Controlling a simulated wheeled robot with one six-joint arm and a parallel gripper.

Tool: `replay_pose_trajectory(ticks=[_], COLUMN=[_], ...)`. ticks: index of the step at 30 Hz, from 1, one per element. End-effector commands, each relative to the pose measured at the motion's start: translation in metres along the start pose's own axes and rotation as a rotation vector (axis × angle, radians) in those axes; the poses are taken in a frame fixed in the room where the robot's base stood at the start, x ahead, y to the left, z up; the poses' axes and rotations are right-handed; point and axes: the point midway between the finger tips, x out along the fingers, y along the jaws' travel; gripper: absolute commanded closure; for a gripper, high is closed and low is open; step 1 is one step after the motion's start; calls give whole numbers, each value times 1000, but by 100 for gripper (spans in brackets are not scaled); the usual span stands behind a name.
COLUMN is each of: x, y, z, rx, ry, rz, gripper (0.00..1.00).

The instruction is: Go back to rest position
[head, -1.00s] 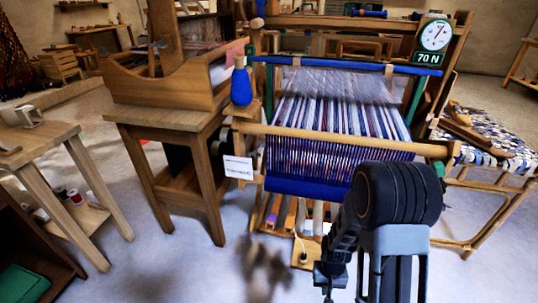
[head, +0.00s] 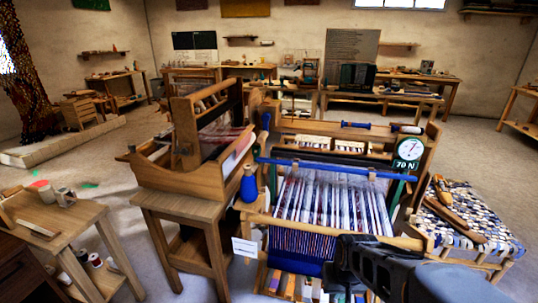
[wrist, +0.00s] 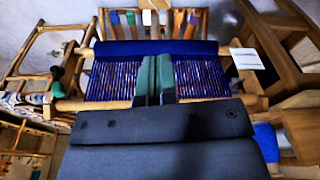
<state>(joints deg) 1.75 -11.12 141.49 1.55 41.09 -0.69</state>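My gripper shows in the wrist view (wrist: 156,80) as two dark green-grey fingers side by side, pressed together with nothing visible between them. Behind the fingers in that view are the purple-blue warp (wrist: 202,78) and the rolled blue cloth (wrist: 190,47) of a loom. In the head view my black arm rises at the bottom right in front of the wooden floor loom (head: 420,160), and the fingers cannot be made out there. I cannot tell whether they touch the loom.
A smaller wooden loom (head: 205,180) stands on a table at the left, beside a blue thread cone (head: 249,185). A woven-seat bench (head: 470,222) is close on the right. A side table (head: 75,225) stands at far left. The floor (head: 480,150) behind the bench is clear.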

Motion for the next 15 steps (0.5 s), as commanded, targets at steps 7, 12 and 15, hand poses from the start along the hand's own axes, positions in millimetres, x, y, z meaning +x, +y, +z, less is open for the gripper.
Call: replay_pose_trajectory(ticks=[7,12,15], x=[-153,-204,-221], y=[-5,-6,-12], z=[-3,1,4], rx=[-30,-42,-47], ry=[102,142,156], rz=[1,2,3], gripper=[100,100,100])
